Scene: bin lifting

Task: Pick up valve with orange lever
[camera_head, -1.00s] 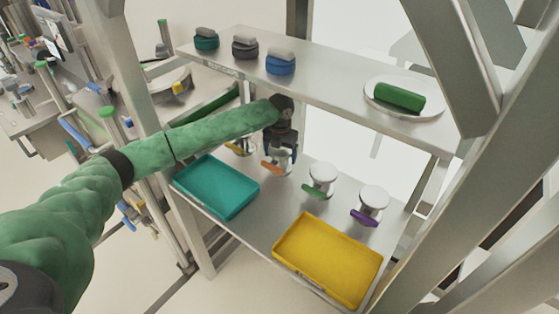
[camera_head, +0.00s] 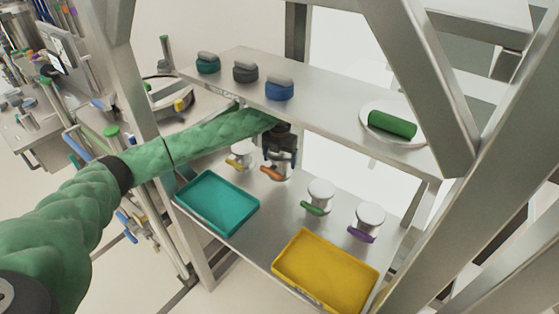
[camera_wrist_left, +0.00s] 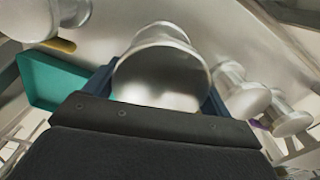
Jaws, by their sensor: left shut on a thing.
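The valve with the orange lever (camera_head: 271,174) stands on the lower shelf, partly hidden by my left gripper. Its silver round top (camera_wrist_left: 163,68) fills the middle of the left wrist view. My left gripper (camera_head: 279,158) comes down on it from above. Its two fingers are shut on the valve's body, one on each side. The orange lever sticks out to the left below the fingers. My right gripper shows in neither view.
A valve with a yellow lever (camera_head: 240,156) stands to the left. Valves with a green lever (camera_head: 319,196) and a purple lever (camera_head: 367,221) stand to the right. A teal tray (camera_head: 217,203) and a yellow tray (camera_head: 326,270) lie in front. The upper shelf (camera_head: 330,108) is close above my gripper.

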